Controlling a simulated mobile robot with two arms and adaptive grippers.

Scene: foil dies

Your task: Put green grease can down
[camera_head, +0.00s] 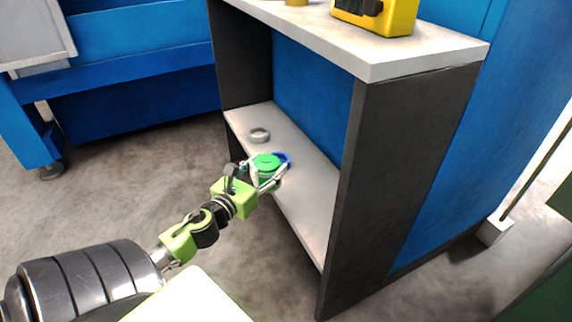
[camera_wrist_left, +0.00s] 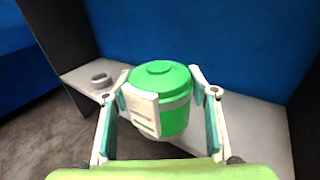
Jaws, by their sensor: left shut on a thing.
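The green grease can (camera_head: 266,162) has a green lid and a pale label. It is at the lower shelf (camera_head: 310,222) of the shelf unit. My left gripper (camera_head: 268,174) is shut on the can, with one finger on each side of it. In the left wrist view the can (camera_wrist_left: 162,96) stands upright between the fingers of the left gripper (camera_wrist_left: 160,108). Its base is partly hidden, so I cannot tell whether it touches the shelf. My right gripper is not in view.
A grey ring (camera_head: 259,135) lies on the lower shelf, left of the can. A blue round thing (camera_head: 284,158) shows just behind the can. A yellow object (camera_head: 376,14) stands on the top shelf (camera_head: 400,52). The dark side panel (camera_head: 395,170) bounds the shelf at right.

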